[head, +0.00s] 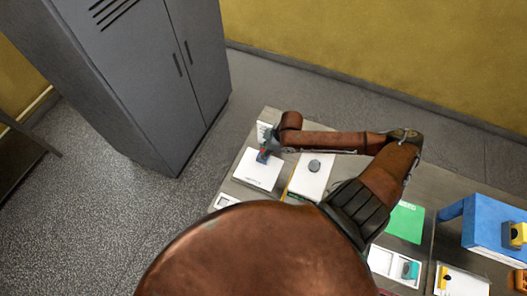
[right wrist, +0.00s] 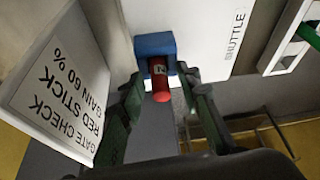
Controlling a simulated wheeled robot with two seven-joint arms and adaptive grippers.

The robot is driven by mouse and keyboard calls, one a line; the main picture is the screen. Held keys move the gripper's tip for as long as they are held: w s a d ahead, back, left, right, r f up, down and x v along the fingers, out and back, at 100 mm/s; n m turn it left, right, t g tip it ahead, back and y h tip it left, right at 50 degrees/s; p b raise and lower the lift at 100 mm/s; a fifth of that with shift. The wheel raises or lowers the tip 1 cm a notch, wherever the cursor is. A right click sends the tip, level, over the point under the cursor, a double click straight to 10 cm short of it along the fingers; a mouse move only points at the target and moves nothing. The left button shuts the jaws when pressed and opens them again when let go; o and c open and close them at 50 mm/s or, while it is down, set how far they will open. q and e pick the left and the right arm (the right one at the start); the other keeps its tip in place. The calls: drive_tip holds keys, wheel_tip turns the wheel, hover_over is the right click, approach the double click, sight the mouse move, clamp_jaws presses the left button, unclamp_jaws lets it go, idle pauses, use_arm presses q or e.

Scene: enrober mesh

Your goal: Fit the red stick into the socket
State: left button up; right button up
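The red stick (right wrist: 160,82) has a rounded end and a dark band with a pale mark. In the right wrist view its far end meets the blue block (right wrist: 154,43), the socket, on the white board labelled SHUTTLE (right wrist: 205,30). How deep it sits is hidden. In the head view the white board (head: 253,177) lies at the table's left end. My right gripper (right wrist: 163,72) has one finger on each side of the stick, with narrow gaps visible; it also shows over the board in the head view (head: 266,152). My left gripper is not seen.
A GATE CHECK sign (right wrist: 58,88) stands close beside the fingers in the right wrist view. In the head view, a white board with a grey knob (head: 314,166), a green panel (head: 405,222) and a blue stand (head: 490,228) lie further right. A grey locker (head: 130,75) stands behind left.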

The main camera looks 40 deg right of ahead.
drive_tip(key=v, duration=1.2)
drive_tip(key=x, duration=1.2)
drive_tip(key=shift+a, duration=0.1)
wheel_tip(320, 180, up, 3)
drive_tip(key=shift+s+a+r, duration=0.1)
drive_tip(key=shift+s+r, duration=0.1)
drive_tip(key=shift+r, duration=0.2)
